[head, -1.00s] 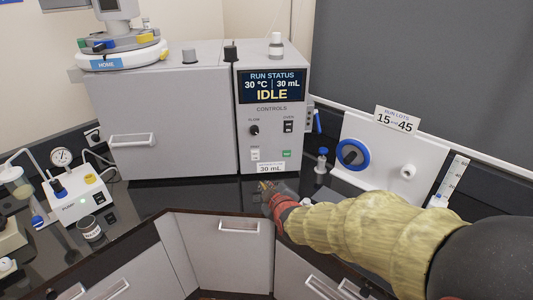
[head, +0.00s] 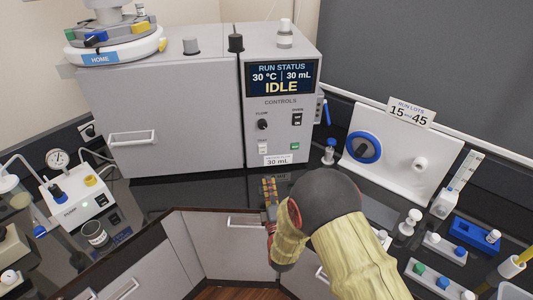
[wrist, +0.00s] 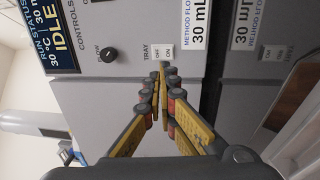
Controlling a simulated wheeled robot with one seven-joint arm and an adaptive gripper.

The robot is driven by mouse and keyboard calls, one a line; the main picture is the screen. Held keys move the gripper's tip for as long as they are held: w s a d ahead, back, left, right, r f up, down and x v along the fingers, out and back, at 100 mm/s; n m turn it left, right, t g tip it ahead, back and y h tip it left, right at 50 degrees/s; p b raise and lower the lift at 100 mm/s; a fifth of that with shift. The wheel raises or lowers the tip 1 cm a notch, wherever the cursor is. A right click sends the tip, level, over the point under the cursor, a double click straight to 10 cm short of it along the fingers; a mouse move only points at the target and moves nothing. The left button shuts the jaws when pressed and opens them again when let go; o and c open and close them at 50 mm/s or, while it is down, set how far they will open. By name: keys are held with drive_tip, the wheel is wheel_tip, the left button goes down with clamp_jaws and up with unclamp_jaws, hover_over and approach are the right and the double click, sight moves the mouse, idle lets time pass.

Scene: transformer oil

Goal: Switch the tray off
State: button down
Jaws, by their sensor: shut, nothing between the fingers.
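The tray switch (wrist: 163,53) is a small white rocker with OFF and ON halves beside the word TRAY, on the grey control panel in the wrist view. It also shows in the head view (head: 262,148), low on the panel. Which half is pressed I cannot tell. My gripper (wrist: 160,68) is shut and empty, with its fingertips close to the switch; whether they touch it I cannot tell. In the head view my gripper (head: 268,188) is low in front of the machine, partly hidden by my arm. The display (head: 282,77) reads IDLE, 30 °C, 30 mL.
The flow knob (wrist: 108,54) and the 30 mL card (wrist: 194,24) flank the switch. A lit green button (head: 295,146) and the oven switch (head: 297,120) are to its right.

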sight(263, 148)
drive_tip(key=b+x, duration=0.1)
drive_tip(key=x, duration=1.3)
drive_tip(key=shift+b, duration=0.4)
drive_tip(key=shift+w+b, duration=0.3)
drive_tip(key=shift+b, duration=0.25)
drive_tip(key=shift+a+r+g+p, duration=0.1)
drive_tip(key=shift+r+g+p, duration=0.3)
drive_tip(key=shift+r+p, duration=0.3)
drive_tip(key=shift+w+f, duration=0.1)
drive_tip(key=shift+f, duration=0.05)
drive_tip(key=shift+b, duration=0.3)
